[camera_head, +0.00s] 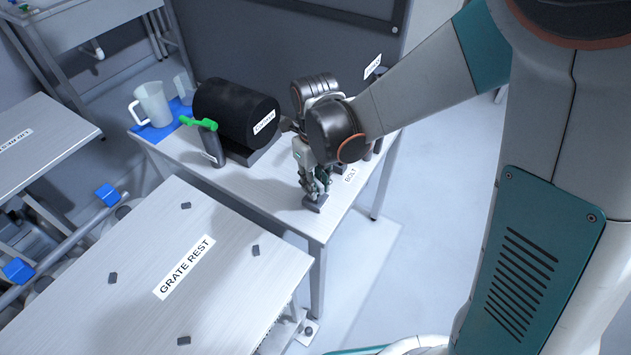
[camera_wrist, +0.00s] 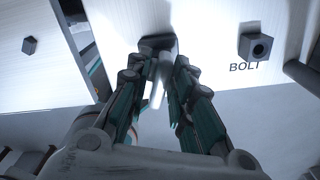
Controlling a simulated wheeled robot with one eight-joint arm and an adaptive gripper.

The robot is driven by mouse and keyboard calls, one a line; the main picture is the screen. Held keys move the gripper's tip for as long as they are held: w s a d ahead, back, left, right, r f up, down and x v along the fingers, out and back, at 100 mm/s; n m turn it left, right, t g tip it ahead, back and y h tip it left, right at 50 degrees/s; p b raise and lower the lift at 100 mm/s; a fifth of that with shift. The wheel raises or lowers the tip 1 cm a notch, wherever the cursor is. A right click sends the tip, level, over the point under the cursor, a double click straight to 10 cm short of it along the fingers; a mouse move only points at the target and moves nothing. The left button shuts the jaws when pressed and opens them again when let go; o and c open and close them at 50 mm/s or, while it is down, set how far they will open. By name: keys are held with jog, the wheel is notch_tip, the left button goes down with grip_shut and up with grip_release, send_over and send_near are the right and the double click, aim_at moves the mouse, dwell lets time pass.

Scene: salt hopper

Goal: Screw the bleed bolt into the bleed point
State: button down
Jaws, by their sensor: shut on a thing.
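My gripper (camera_wrist: 163,78) points down at the front right of the table, its fingers closed around a pale, slim rod (camera_wrist: 157,82). The rod appears to be the bleed bolt; its lower end is hidden. A dark block (camera_wrist: 147,43) lies right at the fingertips in the wrist view, and it also shows under my gripper in the head view (camera_head: 313,206). I cannot tell whether the rod is in this block or just above it, nor whether the block is the bleed point.
A dark block with a square opening (camera_wrist: 257,47) stands by the BOLT label (camera_wrist: 244,67). A black cylinder (camera_head: 232,110) and a green-handled valve (camera_head: 200,123) stand left of my gripper. A jug (camera_head: 153,104) stands behind on blue. The GRATE REST table (camera_head: 225,285) is in front.

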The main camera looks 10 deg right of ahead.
jog(key=shift+m, duration=0.5)
jog(key=c, duration=1.3)
grip_release()
jog(key=shift+r, duration=3.75)
jog(key=shift+c, duration=0.5)
